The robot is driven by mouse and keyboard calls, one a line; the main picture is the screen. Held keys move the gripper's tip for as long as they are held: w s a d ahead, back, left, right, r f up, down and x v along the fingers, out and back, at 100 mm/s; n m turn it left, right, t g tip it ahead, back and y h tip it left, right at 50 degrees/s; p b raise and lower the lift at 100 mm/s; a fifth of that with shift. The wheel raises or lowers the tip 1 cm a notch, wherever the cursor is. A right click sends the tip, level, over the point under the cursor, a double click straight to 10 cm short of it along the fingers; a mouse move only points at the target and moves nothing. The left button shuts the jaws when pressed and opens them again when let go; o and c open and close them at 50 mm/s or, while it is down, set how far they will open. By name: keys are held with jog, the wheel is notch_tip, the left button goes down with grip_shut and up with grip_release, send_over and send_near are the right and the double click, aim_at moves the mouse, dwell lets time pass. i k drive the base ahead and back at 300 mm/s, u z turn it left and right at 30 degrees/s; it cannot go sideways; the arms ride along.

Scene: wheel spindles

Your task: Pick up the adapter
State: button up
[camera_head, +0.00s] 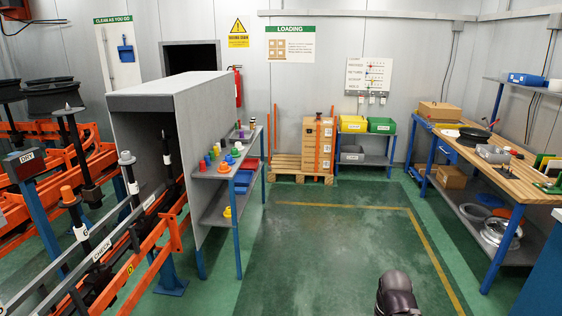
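Several small coloured pieces that look like adapters stand on the upper shelf of a grey rack (206,208) at centre left. Among them are a red piece (202,166), an orange-red piece (224,168), a blue piece (229,160) and a green piece (235,152). A yellow piece (227,212) sits on the lower shelf. I cannot tell which one is the adapter. A dark rounded part of my arm shows at the bottom right, far from the rack. My gripper's fingers do not show.
A grey tunnel housing (168,100) covers an orange conveyor (150,255) with upright spindles. Boxes on a pallet (288,168) stand at the back. A wooden workbench (500,168) runs along the right. The green floor (325,250) between rack and bench is clear.

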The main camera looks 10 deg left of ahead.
aim_at(126, 159)
jog(key=i, duration=1.55)
jog(key=u, duration=0.45)
jog(key=i, duration=0.75)
jog(key=u, duration=0.65)
jog(key=i, duration=0.65)
jog(key=u, duration=1)
jog(key=i, duration=0.9)
jog(key=u, duration=0.4)
